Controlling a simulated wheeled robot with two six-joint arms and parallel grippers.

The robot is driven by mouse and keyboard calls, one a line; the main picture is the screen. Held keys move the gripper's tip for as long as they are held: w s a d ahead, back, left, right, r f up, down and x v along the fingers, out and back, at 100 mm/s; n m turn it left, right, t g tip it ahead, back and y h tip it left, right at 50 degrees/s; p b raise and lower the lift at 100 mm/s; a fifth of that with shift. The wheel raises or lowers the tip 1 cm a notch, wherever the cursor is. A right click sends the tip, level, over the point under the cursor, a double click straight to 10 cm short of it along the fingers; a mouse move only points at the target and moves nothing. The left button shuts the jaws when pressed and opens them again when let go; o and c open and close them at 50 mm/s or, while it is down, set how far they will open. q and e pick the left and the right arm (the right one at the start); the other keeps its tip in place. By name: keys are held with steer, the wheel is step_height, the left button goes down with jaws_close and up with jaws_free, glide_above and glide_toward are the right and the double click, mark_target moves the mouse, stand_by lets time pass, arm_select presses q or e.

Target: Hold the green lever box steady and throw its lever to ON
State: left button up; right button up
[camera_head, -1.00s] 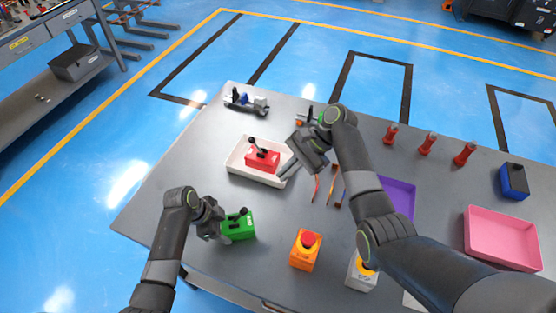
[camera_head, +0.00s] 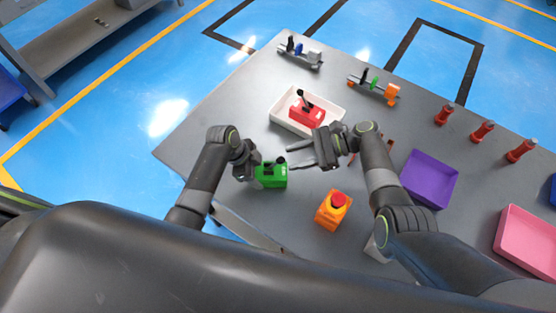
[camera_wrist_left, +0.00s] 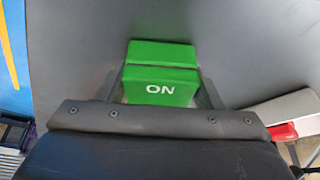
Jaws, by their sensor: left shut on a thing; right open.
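The green lever box (camera_head: 271,175) stands on the grey table near its front left edge. Its dark lever (camera_head: 279,161) shows at the top of the box in the head view. My left gripper (camera_head: 254,172) is shut on the box from the left.
A white tray (camera_head: 277,112) with a red lever box (camera_head: 306,113) lies behind. An orange box with a red button (camera_head: 332,211) stands to the front right. A purple tray (camera_head: 430,179), pink tray (camera_head: 528,240) and several red bottle-like pieces (camera_head: 481,131) are farther right.

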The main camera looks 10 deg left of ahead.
mark_target(284, 160)
steer(key=x, duration=0.6)
jaws_close()
